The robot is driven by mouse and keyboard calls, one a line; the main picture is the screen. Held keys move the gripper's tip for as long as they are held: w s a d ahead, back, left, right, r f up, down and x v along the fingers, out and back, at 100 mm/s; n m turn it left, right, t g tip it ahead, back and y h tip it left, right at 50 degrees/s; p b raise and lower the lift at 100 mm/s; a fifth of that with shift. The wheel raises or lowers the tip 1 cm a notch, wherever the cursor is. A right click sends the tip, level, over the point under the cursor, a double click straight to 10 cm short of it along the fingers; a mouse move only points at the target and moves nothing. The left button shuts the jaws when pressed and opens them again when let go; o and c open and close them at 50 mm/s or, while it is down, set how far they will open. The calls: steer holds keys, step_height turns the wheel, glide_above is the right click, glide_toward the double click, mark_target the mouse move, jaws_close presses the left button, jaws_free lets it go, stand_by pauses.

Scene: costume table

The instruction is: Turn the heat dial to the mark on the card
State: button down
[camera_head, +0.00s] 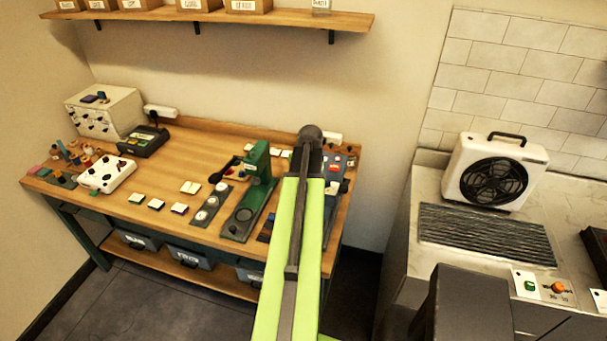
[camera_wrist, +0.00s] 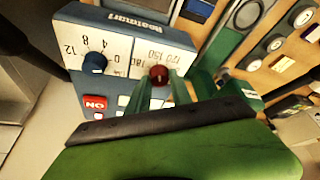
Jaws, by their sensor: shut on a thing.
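A blue-grey device with a white face (camera_wrist: 122,42) fills the upper left of the wrist view, its printing upside down. A red dial (camera_wrist: 158,75) stands on the face beside numbers such as 150 and 170. My gripper (camera_wrist: 160,86) has its green fingers on either side of this dial, shut on it. A blue dial (camera_wrist: 94,62) sits to the left by a scale with 0, 4, 8 and 12. In the head view my arm reaches to the table's right end, and its dark wrist (camera_head: 310,137) hides much there. I cannot make out which card bears the mark.
A red ON button (camera_wrist: 96,103) is on the device, close to the fingers. A green press (camera_head: 254,180) stands left of my arm on the wooden table (camera_head: 150,190). A shelf (camera_head: 215,17) hangs above. A fan heater (camera_head: 495,172) stands on the right counter.

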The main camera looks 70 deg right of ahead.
steer(key=shift+a+f, duration=0.1)
stand_by(0.3)
steer(key=c, duration=1.2)
jaws_free()
steer(key=shift+o, duration=0.2)
steer(key=p+v, duration=1.6)
steer(key=v, duration=0.1)
steer(key=shift+r, duration=0.3)
